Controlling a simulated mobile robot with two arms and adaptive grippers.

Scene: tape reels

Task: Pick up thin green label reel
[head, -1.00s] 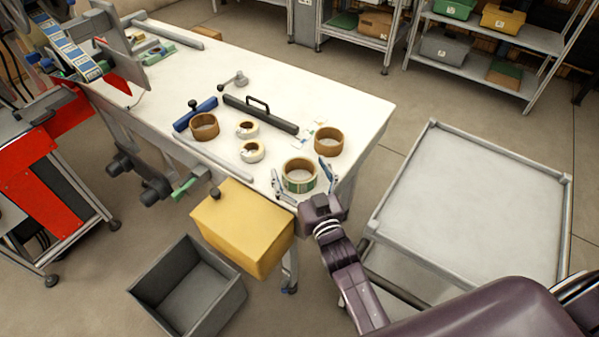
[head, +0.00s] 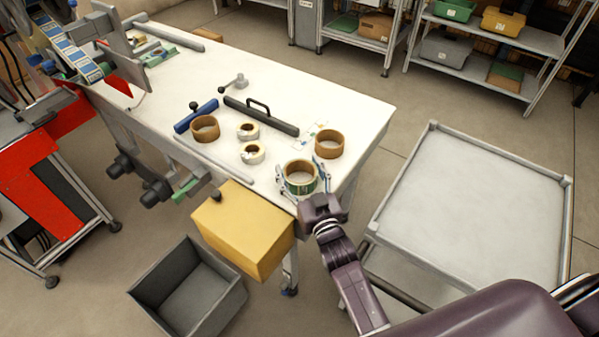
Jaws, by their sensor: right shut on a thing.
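The thin green label reel (head: 300,178) is a ring with a brown inner core and a green and white outer band. It is at the near right corner of the white table (head: 340,95). My right gripper (head: 301,182) reaches in from the front, with one finger on each side of the reel, and is shut on it. I cannot tell whether the reel is clear of the tabletop. My left gripper is not in view.
Two brown tape rings (head: 329,144) (head: 205,128) and two small white rolls (head: 252,153) (head: 248,131) lie nearby. A black handled bar (head: 262,116) lies behind. A yellow box (head: 243,228) is at the table's front, and a grey cart (head: 470,205) is at right.

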